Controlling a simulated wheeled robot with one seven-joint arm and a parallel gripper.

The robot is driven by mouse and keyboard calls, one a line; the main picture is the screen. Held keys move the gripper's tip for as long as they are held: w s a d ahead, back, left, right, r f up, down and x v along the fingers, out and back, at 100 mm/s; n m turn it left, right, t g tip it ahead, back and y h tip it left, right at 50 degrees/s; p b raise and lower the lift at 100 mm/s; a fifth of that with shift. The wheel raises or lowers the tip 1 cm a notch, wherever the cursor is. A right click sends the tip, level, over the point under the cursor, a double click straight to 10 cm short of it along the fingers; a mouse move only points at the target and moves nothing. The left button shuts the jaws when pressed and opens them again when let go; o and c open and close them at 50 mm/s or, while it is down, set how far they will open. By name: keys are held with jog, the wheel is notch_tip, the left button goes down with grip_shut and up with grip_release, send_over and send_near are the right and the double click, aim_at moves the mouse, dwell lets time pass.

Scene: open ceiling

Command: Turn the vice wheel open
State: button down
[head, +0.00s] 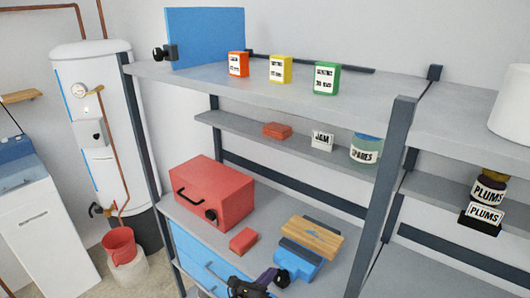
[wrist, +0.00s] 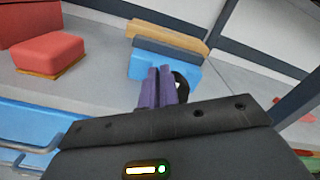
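The blue vice (head: 298,264) stands on the lower shelf near its front edge, with a wooden block (head: 318,238) at its dark jaws. The wrist view also shows the vice body (wrist: 160,66) and the block (wrist: 170,38). A dark round part, apparently the vice wheel (wrist: 182,86), shows just right of my purple fingers in the wrist view. My gripper (wrist: 159,70) is in front of the vice, its two fingers side by side and close together. They cover part of the wheel; whether they touch it I cannot tell. The head view shows my gripper (head: 271,276) at the bottom.
A red box with a handle (head: 212,195) and a small red block (head: 243,240) stand left of the vice. Blue drawers (head: 198,258) with handles lie below. A dark shelf post (head: 382,195) rises to the right. Bare shelf lies between the red block and the vice.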

jog(key=shift+f, duration=0.35)
jog(key=shift+w+a+r+p, duration=0.15)
jog(key=shift+w+r+p, duration=0.05)
jog(key=shift+r+p, duration=0.25)
jog(key=shift+a, duration=0.1)
jog(key=p+v, duration=0.1)
jog(key=v, duration=0.5)
jog(key=shift+r+p, duration=0.1)
jog(key=shift+p, duration=0.25)
